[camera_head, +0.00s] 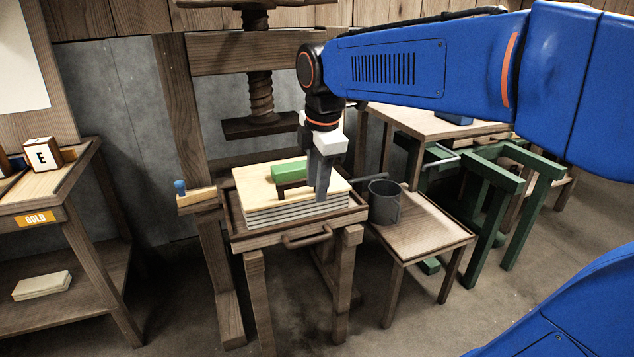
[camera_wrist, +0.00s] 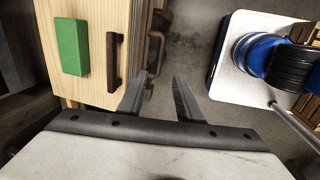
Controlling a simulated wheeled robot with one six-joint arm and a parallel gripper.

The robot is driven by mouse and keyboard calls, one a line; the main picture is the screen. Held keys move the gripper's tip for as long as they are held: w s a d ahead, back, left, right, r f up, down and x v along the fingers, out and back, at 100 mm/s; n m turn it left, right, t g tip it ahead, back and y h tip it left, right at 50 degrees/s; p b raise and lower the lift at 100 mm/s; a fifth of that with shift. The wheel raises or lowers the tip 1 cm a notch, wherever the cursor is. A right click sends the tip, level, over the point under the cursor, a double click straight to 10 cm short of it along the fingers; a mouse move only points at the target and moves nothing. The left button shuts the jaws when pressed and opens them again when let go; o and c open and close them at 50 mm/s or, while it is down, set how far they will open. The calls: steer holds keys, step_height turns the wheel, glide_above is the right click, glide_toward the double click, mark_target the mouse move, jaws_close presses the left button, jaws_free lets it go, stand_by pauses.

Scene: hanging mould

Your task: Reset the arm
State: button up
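My gripper (camera_head: 320,196) hangs from my blue arm, pointing down near the front right of the press bed. In the wrist view its two fingers (camera_wrist: 160,78) are spread, with nothing between them. A stack with a pale wooden top board (camera_head: 255,183) lies in the wooden tray (camera_head: 345,216) of the press. A green block (camera_head: 287,172) and a dark handle lie on the board. In the wrist view the green block (camera_wrist: 72,46) and dark handle (camera_wrist: 113,62) are left of the fingers. I cannot tell the exact height of the fingertips above the tray.
The press screw and plate (camera_head: 262,125) stand behind the stack. A grey mug (camera_head: 384,201) is on a small side table (camera_head: 425,228) to the right. Green trestles (camera_head: 495,190) stand farther right. A shelf marked GOLD (camera_head: 37,218) with a lettered cube (camera_head: 43,153) is at the left.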

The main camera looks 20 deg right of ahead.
stand_by(0.4)
steer(key=s+d+f+m+t, duration=0.1)
steer(key=s+f+m, duration=0.5)
steer(key=s+m, duration=0.2)
steer(key=s+d+f+m+t, duration=0.1)
steer(key=s+f+m, duration=0.5)
steer(key=s+m, duration=0.3)
steer(key=shift+s+f+m+t, duration=0.15)
steer(key=shift+m+t, duration=0.15)
